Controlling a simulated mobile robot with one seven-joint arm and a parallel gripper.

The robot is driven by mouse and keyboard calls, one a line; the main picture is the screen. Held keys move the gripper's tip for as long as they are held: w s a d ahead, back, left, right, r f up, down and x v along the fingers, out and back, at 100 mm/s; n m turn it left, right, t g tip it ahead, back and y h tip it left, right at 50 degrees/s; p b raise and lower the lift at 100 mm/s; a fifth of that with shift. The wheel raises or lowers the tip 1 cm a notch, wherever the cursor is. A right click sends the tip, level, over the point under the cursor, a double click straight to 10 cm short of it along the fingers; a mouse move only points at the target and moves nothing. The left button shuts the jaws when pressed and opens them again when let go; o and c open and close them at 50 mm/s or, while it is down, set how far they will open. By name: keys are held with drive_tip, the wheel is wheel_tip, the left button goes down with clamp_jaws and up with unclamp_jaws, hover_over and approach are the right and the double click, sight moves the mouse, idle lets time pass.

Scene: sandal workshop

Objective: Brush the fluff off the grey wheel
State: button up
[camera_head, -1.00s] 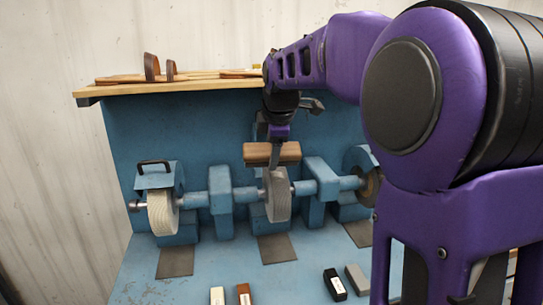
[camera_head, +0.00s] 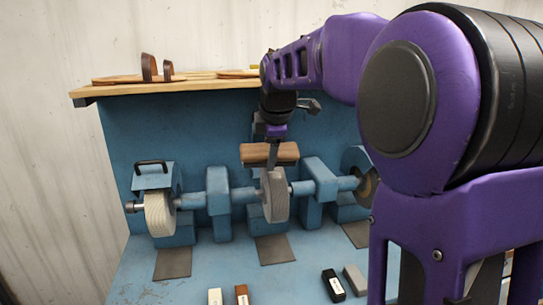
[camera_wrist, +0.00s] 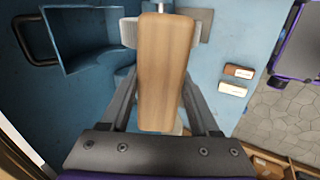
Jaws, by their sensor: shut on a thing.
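My gripper (camera_head: 272,150) is shut on a wooden brush (camera_head: 255,153), a brown block held level just over the top of the grey wheel (camera_head: 275,198). The grey wheel is the middle one on the blue grinding machine. I cannot tell whether the brush touches it. In the wrist view the brush (camera_wrist: 166,50) lies lengthwise between the fingers of my gripper (camera_wrist: 163,85). It hides most of what lies below, with pale grey parts (camera_wrist: 128,33) showing beside its far end. The fluff cannot be made out.
A cream ribbed wheel (camera_head: 158,214) is at the left of the shaft, and a darker wheel (camera_head: 368,186) is at the right, partly behind my arm. A wooden shelf (camera_head: 200,84) with sandal parts is above. Small bars (camera_head: 242,295) and a black block (camera_head: 333,285) lie in front.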

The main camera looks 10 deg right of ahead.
sight(276, 176)
drive_tip(key=shift+b+x, duration=0.65)
drive_tip(key=shift+x, duration=1.95)
drive_tip(key=shift+b+x, duration=0.3)
drive_tip(key=shift+x, duration=0.75)
drive_tip(key=shift+d, duration=0.1)
drive_tip(key=shift+d+r+p, duration=0.15)
drive_tip(key=shift+d+p, duration=0.25)
drive_tip(key=shift+d, duration=0.9)
drive_tip(key=d, duration=0.3)
drive_tip(key=shift+d+f, duration=0.1)
drive_tip(key=shift+f, duration=0.1)
drive_tip(key=a, duration=0.6)
drive_tip(key=shift+p, duration=0.35)
